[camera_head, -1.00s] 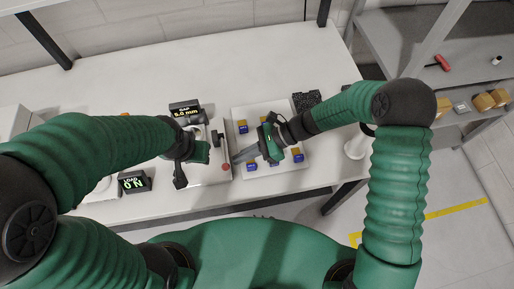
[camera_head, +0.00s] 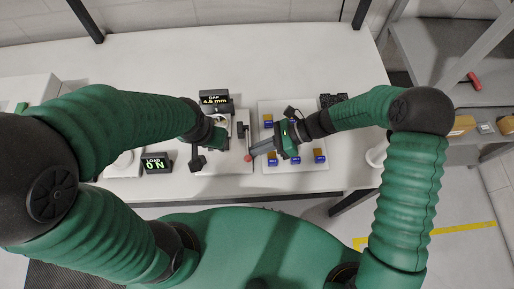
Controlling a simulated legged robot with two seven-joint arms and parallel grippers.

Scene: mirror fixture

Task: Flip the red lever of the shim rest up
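A small red knob (camera_head: 248,158), seemingly the end of the red lever, shows at the right edge of the white fixture plate (camera_head: 228,163). The lever's shaft is too small to make out. My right gripper (camera_head: 260,147) comes in from the right. Its grey fingers point left and end close above and right of the red knob; I cannot tell whether they touch it or are apart.
A black GAP display (camera_head: 215,98) stands behind the fixture, and a LOAD display (camera_head: 155,164) reading 0 N stands left. A white board (camera_head: 292,106) with several blue and yellow blocks lies under my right gripper. The back of the white table (camera_head: 240,55) is clear.

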